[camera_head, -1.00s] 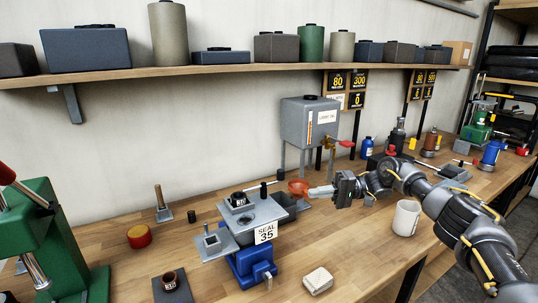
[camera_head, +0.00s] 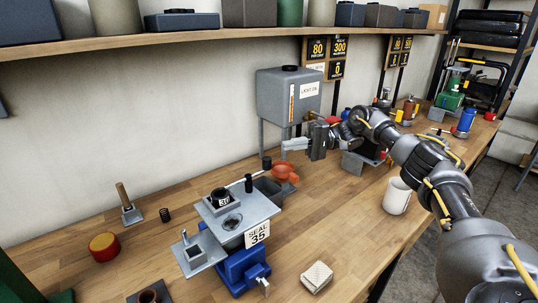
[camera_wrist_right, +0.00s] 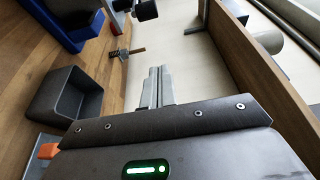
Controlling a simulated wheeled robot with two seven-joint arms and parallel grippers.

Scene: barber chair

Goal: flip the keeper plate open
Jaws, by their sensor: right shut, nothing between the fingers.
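A grey flat plate (camera_head: 235,216) with a round hole and a black ring-shaped part (camera_head: 221,198) sits on a blue vise (camera_head: 245,270), with a "SEAL 35" card on its front. I cannot tell for sure which piece is the keeper plate. A thin rod with black ends (camera_head: 248,183) stands by the plate's back edge. My right gripper (camera_head: 284,146) is shut and empty, above the orange funnel (camera_head: 284,172) and apart from the plate. Its shut fingers also show in the right wrist view (camera_wrist_right: 157,88). My left gripper is out of view.
A grey tank (camera_head: 289,97) stands behind my right gripper, under the wall shelf (camera_head: 200,50). A grey open bin (camera_wrist_right: 70,95) shows below the gripper. A white mug (camera_head: 397,197) and a pale block (camera_head: 317,277) sit on the bench, clear between them.

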